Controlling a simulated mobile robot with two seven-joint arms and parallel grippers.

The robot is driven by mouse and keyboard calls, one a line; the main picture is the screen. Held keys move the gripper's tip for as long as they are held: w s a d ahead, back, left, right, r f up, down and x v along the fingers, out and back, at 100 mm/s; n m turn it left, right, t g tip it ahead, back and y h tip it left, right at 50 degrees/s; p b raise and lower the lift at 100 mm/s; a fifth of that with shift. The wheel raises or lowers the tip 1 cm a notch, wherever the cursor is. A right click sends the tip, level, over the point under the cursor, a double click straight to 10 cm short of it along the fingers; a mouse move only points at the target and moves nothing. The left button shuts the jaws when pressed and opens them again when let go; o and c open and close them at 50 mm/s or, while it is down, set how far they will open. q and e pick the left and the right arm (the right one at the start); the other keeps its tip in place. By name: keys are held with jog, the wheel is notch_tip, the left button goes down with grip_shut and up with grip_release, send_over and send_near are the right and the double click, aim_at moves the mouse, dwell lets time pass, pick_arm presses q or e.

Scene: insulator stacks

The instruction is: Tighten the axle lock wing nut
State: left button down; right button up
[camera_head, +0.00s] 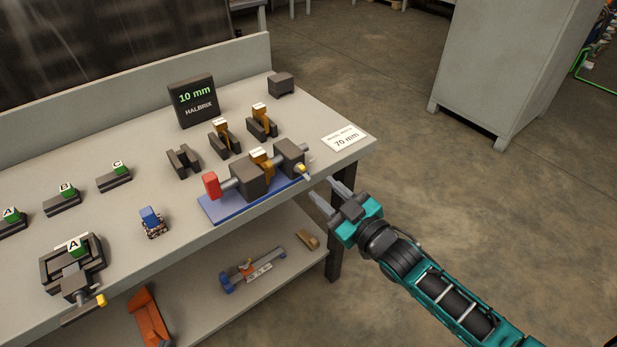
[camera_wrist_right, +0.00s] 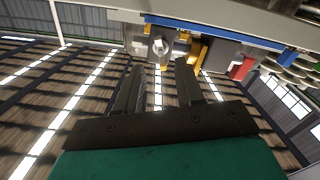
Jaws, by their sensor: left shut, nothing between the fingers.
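The axle fixture stands on a blue base plate (camera_head: 238,206) at the table's front right edge. It has dark blocks (camera_head: 248,179), an orange piece (camera_head: 262,163) and a red end (camera_head: 211,185). A small yellow piece, which looks like the wing nut (camera_head: 301,169), sits on the front of the right-hand block. My right gripper (camera_head: 322,188) is off the table edge, just right of and below it. Its fingers are apart with nothing between them. My left gripper is not in view.
Dark holders (camera_head: 184,161) and a "10 mm" display (camera_head: 193,99) stand behind the fixture. A "70 mm" card (camera_head: 344,138) lies at the right corner. A vise-like fixture (camera_head: 72,265) is at the front left.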

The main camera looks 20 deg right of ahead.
aim_at(308, 176)
jog(key=x, duration=0.6)
jog(key=shift+w, duration=0.1)
grip_shut()
